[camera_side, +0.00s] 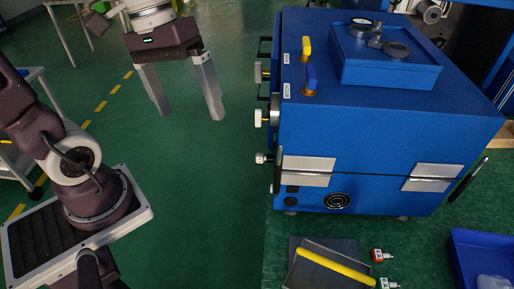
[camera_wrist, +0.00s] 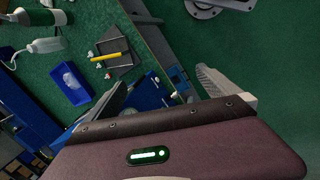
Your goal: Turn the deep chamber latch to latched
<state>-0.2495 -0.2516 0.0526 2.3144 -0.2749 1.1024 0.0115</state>
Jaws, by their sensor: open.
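The blue press cabinet (camera_side: 390,130) stands right of centre in the side view. Its left face carries several pale knobs or latches, including an upper one (camera_side: 259,73), a middle one (camera_side: 261,118) and a lower one (camera_side: 262,158). They are seen edge-on, so I cannot tell which is the deep chamber latch or how it is turned. A yellow lever (camera_side: 306,48) and a blue lever (camera_side: 310,78) stand on the top, beside small labels. My gripper (camera_side: 191,114) is open and empty, left of the cabinet and apart from it. In the wrist view my gripper (camera_wrist: 165,85) also shows open.
A dark tray (camera_side: 308,270) with a yellow-handled tool (camera_side: 336,267) lies in front of the cabinet, near small red-and-white bottles (camera_side: 382,255). A blue bin (camera_side: 470,245) is at lower right. The green floor between my gripper and the cabinet looks clear.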

